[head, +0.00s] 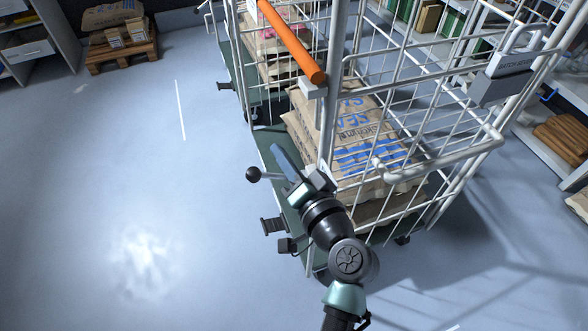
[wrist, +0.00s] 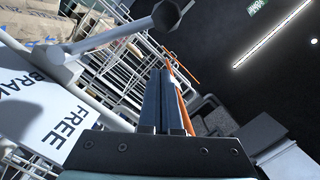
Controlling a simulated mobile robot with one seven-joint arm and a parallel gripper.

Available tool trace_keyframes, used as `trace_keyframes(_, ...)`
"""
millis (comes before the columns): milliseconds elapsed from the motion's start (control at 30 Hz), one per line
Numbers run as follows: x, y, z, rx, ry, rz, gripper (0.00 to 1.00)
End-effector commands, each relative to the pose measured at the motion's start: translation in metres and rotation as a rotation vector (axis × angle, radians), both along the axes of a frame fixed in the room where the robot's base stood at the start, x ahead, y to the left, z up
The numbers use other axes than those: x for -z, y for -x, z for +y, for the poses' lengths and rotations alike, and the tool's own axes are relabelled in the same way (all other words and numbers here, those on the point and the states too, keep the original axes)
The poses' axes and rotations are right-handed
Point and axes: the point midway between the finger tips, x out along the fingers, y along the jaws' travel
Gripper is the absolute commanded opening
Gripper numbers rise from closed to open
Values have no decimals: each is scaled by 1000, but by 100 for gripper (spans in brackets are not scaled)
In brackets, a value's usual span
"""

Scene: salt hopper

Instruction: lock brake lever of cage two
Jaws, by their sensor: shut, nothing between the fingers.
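The brake lever has a black ball knob (head: 253,174) on a thin rod, at the left side of the near cage (head: 400,175). In the head view the rod runs right, toward my gripper, which hides its far end. In the wrist view the knob (wrist: 166,15) is at the top and the grey rod slants down left to a round pivot. A white plate (wrist: 42,118) below it reads "FREE" and part of "BRAKE". My gripper (head: 279,150) is shut and empty, right of the knob; its fingers (wrist: 172,100) show close together. I cannot tell whether they touch the lever.
The near cage holds paper sacks (head: 345,130) and has an orange bar (head: 292,42) above my gripper. A second cage (head: 270,45) with sacks stands behind it. A pallet (head: 122,50) is far left, shelves (head: 560,140) are right. The floor at left is clear.

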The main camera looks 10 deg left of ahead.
Motion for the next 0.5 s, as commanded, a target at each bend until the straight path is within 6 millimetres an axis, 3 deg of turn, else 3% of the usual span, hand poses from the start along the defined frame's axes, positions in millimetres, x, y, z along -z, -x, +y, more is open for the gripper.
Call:
trace_keyframes(100, 0, -19, 18, -3, 0, -1, 0)
trace_keyframes(300, 19, 8, 24, -1, 0, 3, 0)
trace_keyframes(500, 24, 15, 26, 0, 0, 0, 0)
